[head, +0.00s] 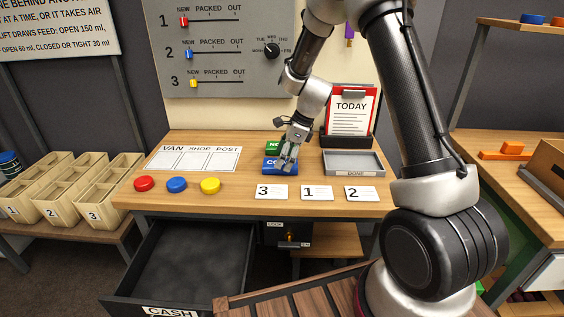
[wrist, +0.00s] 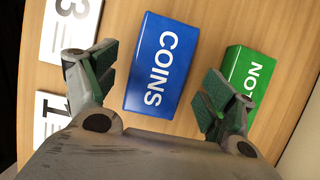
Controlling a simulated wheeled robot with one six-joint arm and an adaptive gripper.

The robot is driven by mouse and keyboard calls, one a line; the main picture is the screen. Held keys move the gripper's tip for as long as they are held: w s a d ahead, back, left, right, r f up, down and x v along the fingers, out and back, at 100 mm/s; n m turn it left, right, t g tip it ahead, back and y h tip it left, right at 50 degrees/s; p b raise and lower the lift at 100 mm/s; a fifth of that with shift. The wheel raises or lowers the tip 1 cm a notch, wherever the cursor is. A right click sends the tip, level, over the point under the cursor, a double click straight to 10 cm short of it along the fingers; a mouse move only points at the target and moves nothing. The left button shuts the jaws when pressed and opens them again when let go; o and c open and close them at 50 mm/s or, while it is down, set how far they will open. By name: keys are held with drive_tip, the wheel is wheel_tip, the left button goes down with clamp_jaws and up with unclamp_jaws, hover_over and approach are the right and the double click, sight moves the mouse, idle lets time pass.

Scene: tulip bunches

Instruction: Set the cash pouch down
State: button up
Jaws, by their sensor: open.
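A blue block-like pouch lettered COINS (head: 271,168) lies on the wooden desk; in the wrist view the blue pouch (wrist: 158,62) shows between and beyond my fingertips. A green one lettered NO… (head: 273,145) lies just behind it; in the wrist view the green one (wrist: 246,72) is partly hidden by a finger. My gripper (head: 287,158) is open, low over the blue pouch's right side, with nothing gripped. Whether the fingers touch the blue pouch cannot be told. The open CASH drawer (head: 190,262) below the desk looks empty.
Cards 3 (head: 271,192), 1 (head: 317,193) and 2 (head: 361,193) line the desk's front edge. An empty grey DONE tray (head: 357,170) and the TODAY clipboard (head: 351,110) stand right. Red, blue and yellow discs (head: 210,185) lie left, before a VAN SHOP POST sheet (head: 195,158).

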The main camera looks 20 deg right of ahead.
drive_tip(key=v, duration=1)
drive_tip(key=s+d+r+n+t+h, duration=0.15)
drive_tip(key=s+d+r+n, duration=0.25)
drive_tip(key=s+r+n, duration=0.7)
drive_tip(key=s+d+r+n+h, duration=0.1)
drive_tip(key=s+n, duration=0.4)
drive_tip(key=s, duration=0.5)
drive_tip(key=s+d+r+n+t+h, duration=0.1)
drive_tip(key=s+d+n, duration=0.4)
drive_tip(key=s, duration=0.6)
wheel_tip(320, 180, up, 2)
drive_tip(key=shift+s+r+n+h, duration=0.2)
drive_tip(key=shift+s+n+h, duration=0.1)
drive_tip(key=shift+h, duration=0.15)
